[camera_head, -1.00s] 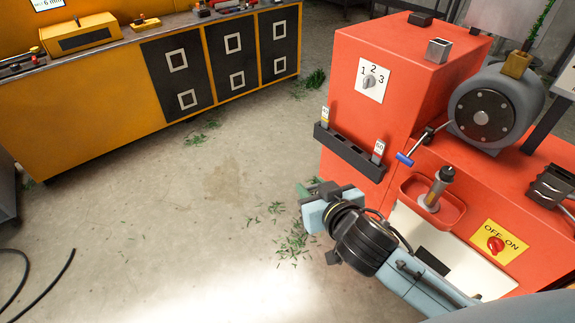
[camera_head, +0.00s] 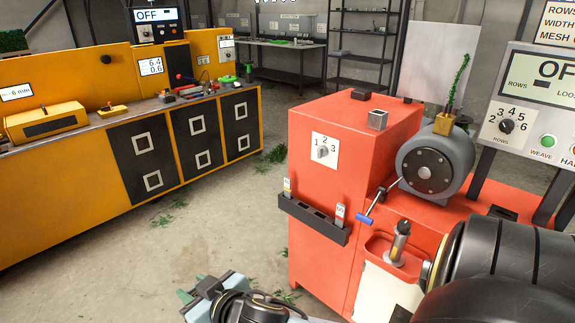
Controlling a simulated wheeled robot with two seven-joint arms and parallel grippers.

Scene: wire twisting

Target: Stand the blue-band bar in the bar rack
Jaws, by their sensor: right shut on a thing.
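The dark bar rack (camera_head: 312,224) is fixed to the front of the red machine. A pale, labelled bar (camera_head: 288,186) stands at its left end, and another with a red mark (camera_head: 340,213) stands at its right end. The slots between them look empty. I cannot make out a blue band on any bar. My right gripper (camera_head: 200,288) is at the bottom of the view, below and left of the rack and apart from it. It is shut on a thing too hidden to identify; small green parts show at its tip. My left gripper is not in view.
The red machine (camera_head: 350,128) has a selector knob, a blue-handled crank (camera_head: 365,219) just right of the rack, and a red tray (camera_head: 384,258). A yellow bench (camera_head: 85,195) stands at left. Green clippings lie on the open floor between. My black arm link fills the lower right.

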